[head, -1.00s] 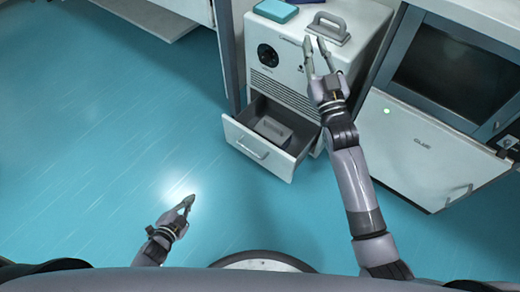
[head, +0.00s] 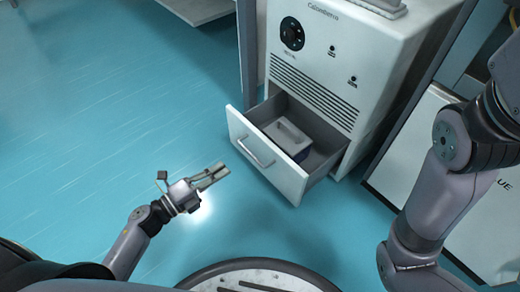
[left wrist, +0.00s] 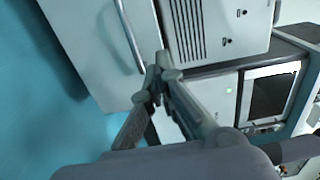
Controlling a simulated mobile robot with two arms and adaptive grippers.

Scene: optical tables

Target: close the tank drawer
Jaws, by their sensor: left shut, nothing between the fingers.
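The tank drawer (head: 266,158) stands pulled out at the bottom of a white cabinet unit (head: 335,62). Its front panel carries a bar handle (head: 254,153). A grey box-like block with a lid (head: 290,140) lies inside the drawer. My left gripper (head: 222,171) is shut and empty, just left of the drawer front and apart from it in the head view. In the left wrist view the left gripper (left wrist: 158,68) points toward the drawer front (left wrist: 85,45) and its handle (left wrist: 130,35). My right arm shows at the right, but its gripper is out of view.
A white door panel (head: 478,215) marked with letters hangs open low on the right. The wrist view shows a dark-screened unit (left wrist: 270,93) to the right. The blue floor (head: 110,110) left of the drawer is clear.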

